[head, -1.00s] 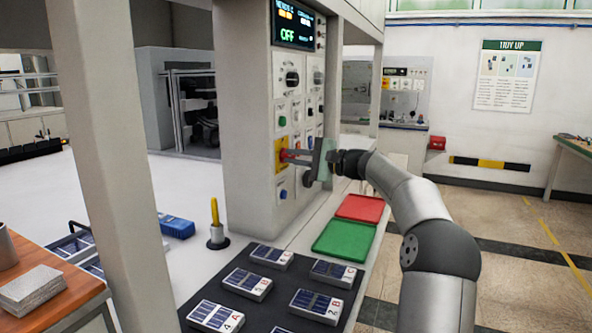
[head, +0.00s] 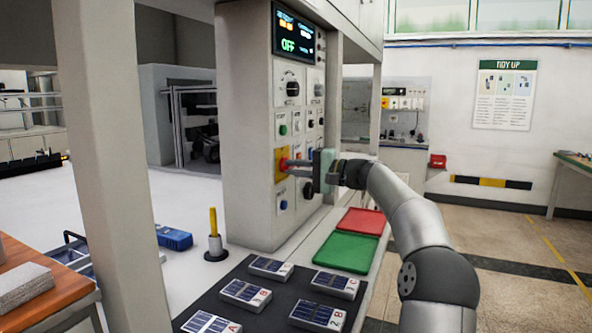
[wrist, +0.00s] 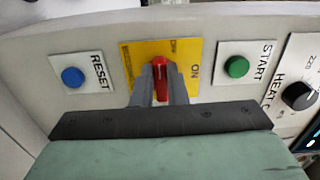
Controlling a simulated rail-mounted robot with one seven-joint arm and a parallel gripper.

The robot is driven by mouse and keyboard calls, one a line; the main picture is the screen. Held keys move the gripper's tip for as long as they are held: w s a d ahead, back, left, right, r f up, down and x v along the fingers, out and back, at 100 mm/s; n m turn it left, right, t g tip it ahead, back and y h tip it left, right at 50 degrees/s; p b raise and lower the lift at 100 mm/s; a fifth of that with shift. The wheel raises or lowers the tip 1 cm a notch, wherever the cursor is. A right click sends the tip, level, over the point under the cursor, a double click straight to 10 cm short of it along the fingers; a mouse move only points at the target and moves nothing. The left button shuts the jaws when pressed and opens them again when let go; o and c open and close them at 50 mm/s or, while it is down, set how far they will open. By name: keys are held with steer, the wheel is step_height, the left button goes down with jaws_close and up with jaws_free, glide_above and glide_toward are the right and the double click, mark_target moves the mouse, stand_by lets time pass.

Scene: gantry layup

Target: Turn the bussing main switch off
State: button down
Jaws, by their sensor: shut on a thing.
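The main switch is a red handle (wrist: 161,80) on a yellow plate (wrist: 188,60) with an "ON" mark at its right in the wrist view. The plate also shows in the head view (head: 279,170), on the front of the grey control column. My gripper (wrist: 160,72) is shut on the red handle, one grey finger on each side of it. In the head view my gripper (head: 288,166) reaches the plate from the right. The fingers and palm hide part of the handle and plate.
A blue RESET button (wrist: 73,77) and a green START button (wrist: 237,67) flank the plate closely. A black knob (wrist: 298,95) is farther right. The display (head: 293,33) reads OFF. Green (head: 345,252) and red (head: 361,221) trays lie below the arm.

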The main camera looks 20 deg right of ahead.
steer(key=c, duration=1.4)
jaws_free()
steer(key=shift+c, duration=0.2)
steer(key=v, duration=1.7)
steer(key=shift+d, duration=0.25)
steer(key=shift+s, duration=0.15)
